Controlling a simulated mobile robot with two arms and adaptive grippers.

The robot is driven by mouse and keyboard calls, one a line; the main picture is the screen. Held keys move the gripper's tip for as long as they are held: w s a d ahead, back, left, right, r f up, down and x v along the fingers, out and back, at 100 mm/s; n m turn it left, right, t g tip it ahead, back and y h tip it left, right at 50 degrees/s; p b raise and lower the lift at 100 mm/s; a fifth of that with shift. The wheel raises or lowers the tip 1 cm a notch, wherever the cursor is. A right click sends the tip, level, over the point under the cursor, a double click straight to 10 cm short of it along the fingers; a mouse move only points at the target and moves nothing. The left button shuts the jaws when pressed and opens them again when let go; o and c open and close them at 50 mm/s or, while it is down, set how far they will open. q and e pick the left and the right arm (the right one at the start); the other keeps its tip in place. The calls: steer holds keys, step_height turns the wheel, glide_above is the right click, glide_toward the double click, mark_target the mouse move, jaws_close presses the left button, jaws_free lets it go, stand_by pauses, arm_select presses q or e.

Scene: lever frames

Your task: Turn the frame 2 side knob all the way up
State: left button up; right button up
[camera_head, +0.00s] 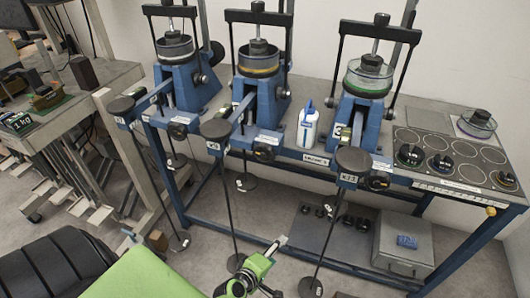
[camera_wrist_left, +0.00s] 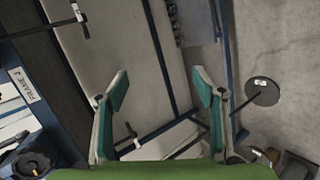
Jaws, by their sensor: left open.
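Frame 2 (camera_head: 267,103) is the middle blue lever frame on the bench. A small dark knob (camera_head: 284,93) shows on its right side, and a black knob (camera_head: 263,153) sits low at its front. I cannot read how far either knob is turned. My left gripper (camera_head: 275,268) is below and in front of the bench edge, apart from frame 2. In the left wrist view its two green-padded fingers (camera_wrist_left: 160,90) are spread with nothing between them. A frame label (camera_wrist_left: 24,85) and a black knob (camera_wrist_left: 33,165) show at that view's left edge. My right gripper is out of view.
Frame 1 (camera_head: 187,87) and frame 3 (camera_head: 361,110) flank it. Long lever rods with black discs (camera_head: 215,128) stick out in front. A white bottle (camera_head: 308,126) stands between frames 2 and 3. Dials (camera_head: 410,155) lie at right. A grey box (camera_head: 404,250) is below.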

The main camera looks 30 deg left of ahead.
arm_select(q)
steer(key=w+a+r+n+t+y, duration=0.1)
steer(key=w+a+r+n+t, duration=0.15)
steer(key=r, duration=0.35)
steer(key=w+a+r+n+t+y, duration=0.1)
steer(key=a+r+n, duration=0.2)
steer(key=r, duration=0.4)
steer(key=n+t+y, duration=0.2)
steer(key=n+y, duration=0.1)
steer(key=n, duration=0.3)
glide_toward(263, 156)
steer(key=w, duration=0.2)
steer(key=shift+m+h, duration=0.25)
steer(key=shift+h, duration=0.15)
steer(key=x, duration=0.2)
steer(key=p+x, duration=0.1)
steer(key=x, duration=0.2)
steer(key=a+p+x, duration=0.1)
steer(key=x, duration=0.2)
steer(key=shift+r, duration=0.15)
steer(key=shift+w, duration=0.3)
steer(key=shift+c, duration=0.7)
steer(key=c, duration=1.3)
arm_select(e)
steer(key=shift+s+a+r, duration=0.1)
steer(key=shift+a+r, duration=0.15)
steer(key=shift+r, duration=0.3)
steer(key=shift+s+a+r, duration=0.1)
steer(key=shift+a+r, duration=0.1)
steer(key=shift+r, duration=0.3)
